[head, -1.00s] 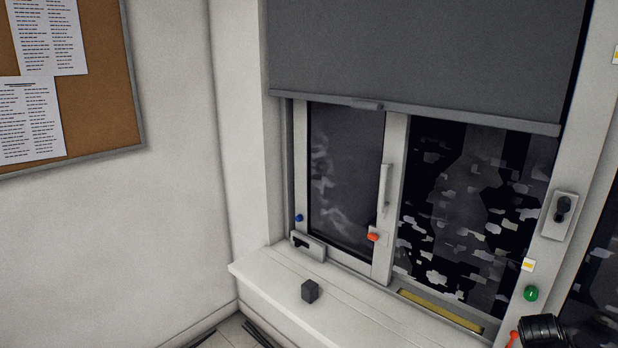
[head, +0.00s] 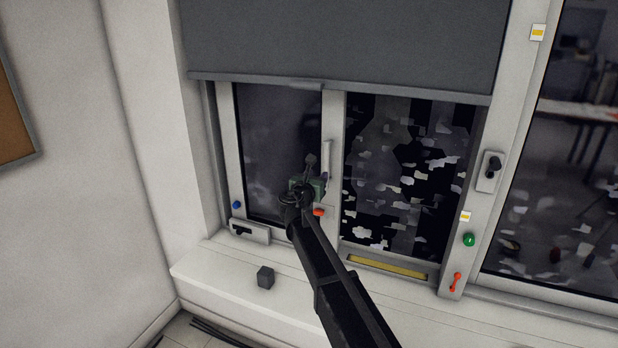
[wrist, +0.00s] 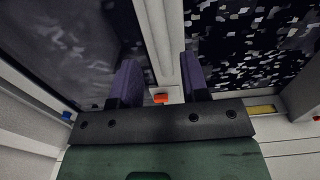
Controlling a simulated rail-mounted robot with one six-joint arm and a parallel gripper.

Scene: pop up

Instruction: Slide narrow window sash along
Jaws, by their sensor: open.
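The narrow window sash (head: 331,115) has a pale frame around dark glass and stands at the left of the window opening. Its upright pale handle (head: 327,160) is on the right stile, with a red knob (head: 318,212) below it. My gripper (head: 312,172) is in front of the sash, close to the handle. In the wrist view, my gripper (wrist: 160,85) is open, with its two purple fingers apart. The sash stile (wrist: 160,45) and the red knob (wrist: 160,98) show between the fingers. I cannot tell whether a finger touches the handle.
A grey blind (head: 340,40) hangs over the upper window. A dark cube (head: 265,277) sits on the sill (head: 205,268). A blue knob (head: 237,205) and latch box (head: 249,231) are at lower left. A yellow strip (head: 388,267) lies in the track at right.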

